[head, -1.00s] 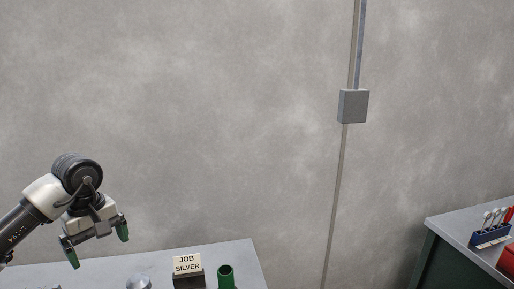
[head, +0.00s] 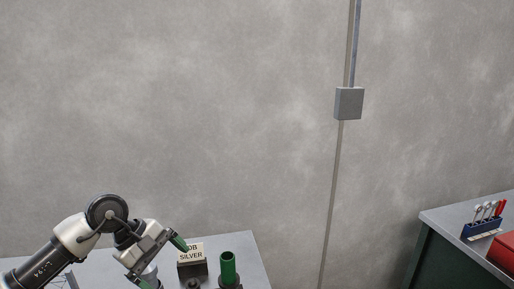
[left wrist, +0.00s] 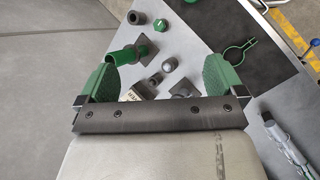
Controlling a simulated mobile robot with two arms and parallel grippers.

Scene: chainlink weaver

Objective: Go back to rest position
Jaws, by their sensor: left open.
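My left gripper (head: 163,264) is open and empty. In the head view it hangs over the left bench (head: 240,248), beside and partly in front of the JOB SILVER sign (head: 191,256). In the left wrist view its two green fingers stand wide apart (left wrist: 163,75) with nothing held between them. An upright green cylinder (head: 228,268) stands right of the sign. My right gripper is in neither view.
In the left wrist view, a green looped tool (left wrist: 235,55) and several small dark parts lie on the bench. At far right in the head view stand another bench (head: 440,222), a blue tool rack (head: 482,229) and a red box (head: 503,251). A grey wall box (head: 349,103) hangs behind.

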